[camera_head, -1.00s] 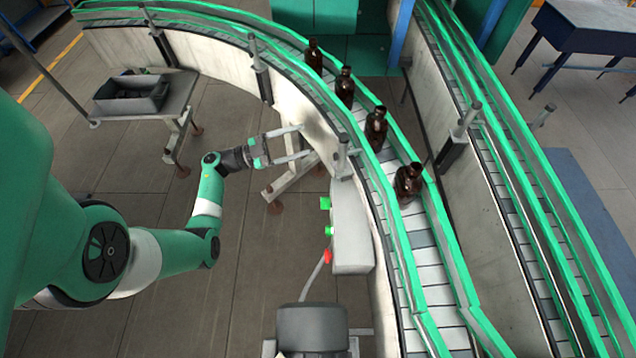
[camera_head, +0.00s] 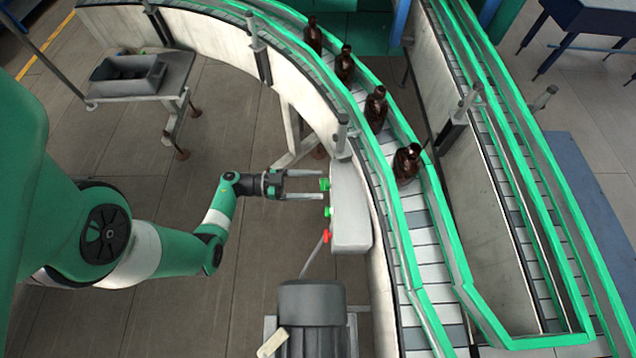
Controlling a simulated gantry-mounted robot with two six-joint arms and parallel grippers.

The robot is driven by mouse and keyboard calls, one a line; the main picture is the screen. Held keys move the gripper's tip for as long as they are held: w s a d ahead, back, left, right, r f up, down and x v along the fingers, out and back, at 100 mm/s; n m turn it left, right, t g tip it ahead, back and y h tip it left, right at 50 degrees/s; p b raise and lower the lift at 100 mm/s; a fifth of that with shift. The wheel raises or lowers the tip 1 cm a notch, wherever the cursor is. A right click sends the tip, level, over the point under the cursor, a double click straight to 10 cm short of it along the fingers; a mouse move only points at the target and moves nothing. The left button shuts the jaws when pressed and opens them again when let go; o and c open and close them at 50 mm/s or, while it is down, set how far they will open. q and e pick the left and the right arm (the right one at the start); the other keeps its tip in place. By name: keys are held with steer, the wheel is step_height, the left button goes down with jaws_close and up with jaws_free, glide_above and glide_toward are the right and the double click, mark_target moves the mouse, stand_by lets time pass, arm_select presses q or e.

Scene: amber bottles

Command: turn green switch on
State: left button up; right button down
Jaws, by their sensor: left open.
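A grey control box (camera_head: 350,210) on the side of the curved conveyor carries a green switch (camera_head: 324,184) at its far end. Below it sit a second, smaller green knob (camera_head: 328,211) and a red knob (camera_head: 326,236). My left gripper (camera_head: 319,184) is open and points right at the box. Its fingertips lie level with the upper green switch, one on each side of it in the picture. I cannot tell whether they touch it. My right gripper is not in view.
Several amber bottles (camera_head: 407,163) stand on the conveyor (camera_head: 425,255) between green rails. A dark grey motor-like cylinder (camera_head: 312,310) stands below the box. A small table (camera_head: 172,85) with a dark tray (camera_head: 128,78) is at the upper left. The floor around my left arm is clear.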

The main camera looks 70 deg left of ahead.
arm_select(q)
steer(key=shift+x, duration=0.8)
jaws_close()
